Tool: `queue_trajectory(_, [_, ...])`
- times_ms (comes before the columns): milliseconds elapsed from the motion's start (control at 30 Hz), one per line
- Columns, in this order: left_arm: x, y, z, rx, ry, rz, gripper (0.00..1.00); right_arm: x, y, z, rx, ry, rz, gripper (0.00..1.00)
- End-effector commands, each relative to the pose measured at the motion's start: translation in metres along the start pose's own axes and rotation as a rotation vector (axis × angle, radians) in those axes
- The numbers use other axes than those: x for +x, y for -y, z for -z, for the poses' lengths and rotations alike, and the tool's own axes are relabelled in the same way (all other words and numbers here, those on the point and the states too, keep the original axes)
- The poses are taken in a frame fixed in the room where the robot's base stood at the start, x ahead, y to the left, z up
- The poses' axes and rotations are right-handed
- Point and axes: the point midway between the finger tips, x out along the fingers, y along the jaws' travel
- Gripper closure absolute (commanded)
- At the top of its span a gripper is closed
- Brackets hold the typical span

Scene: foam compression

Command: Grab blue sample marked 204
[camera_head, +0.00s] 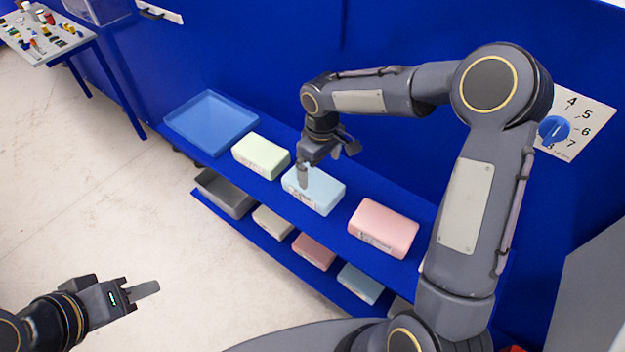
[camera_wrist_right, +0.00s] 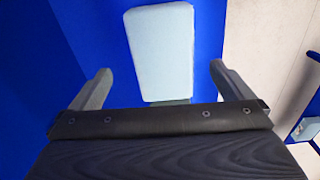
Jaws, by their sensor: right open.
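A light blue foam sample (camera_head: 322,190) lies on the upper blue shelf (camera_head: 220,165), between a green sample (camera_head: 261,154) and a pink one (camera_head: 385,228). Its label is too small to read. My right gripper (camera_head: 328,163) is open just above the blue sample, one finger overlapping it in view. In the right wrist view, the blue sample (camera_wrist_right: 160,50) lies ahead between the two spread fingers (camera_wrist_right: 158,75); the fingers do not grip it. Another light blue sample (camera_head: 361,284) lies on the lower shelf. My left gripper (camera_head: 148,289) is at lower left, away from the shelves; its opening is unclear.
A blue tray (camera_head: 240,122) sits at the upper shelf's left end. The lower shelf holds a grey bin (camera_head: 222,194), a whitish sample (camera_head: 272,222) and a pink sample (camera_head: 314,250). A dial (camera_head: 556,129) is on the blue wall. A small-parts table (camera_head: 45,45) stands far left.

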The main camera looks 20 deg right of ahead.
Motion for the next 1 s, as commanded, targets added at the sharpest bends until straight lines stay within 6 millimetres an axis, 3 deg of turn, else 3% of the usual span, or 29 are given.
queue_trajectory(167, [-0.004, -0.002, 0.002, 0.0, 0.0, 0.0, 0.64, 0.018, 0.002, 0.013, -0.032, 0.019, 0.004, 0.0])
queue_trajectory(700, [-0.021, -0.009, 0.01, 0.0, 0.0, 0.0, 0.64, 0.086, 0.002, 0.01, -0.032, 0.02, 0.006, 0.0])
queue_trajectory(1000, [-0.02, -0.009, 0.01, 0.0, 0.0, 0.0, 0.64, 0.092, 0.002, 0.01, -0.031, 0.017, 0.004, 0.0])
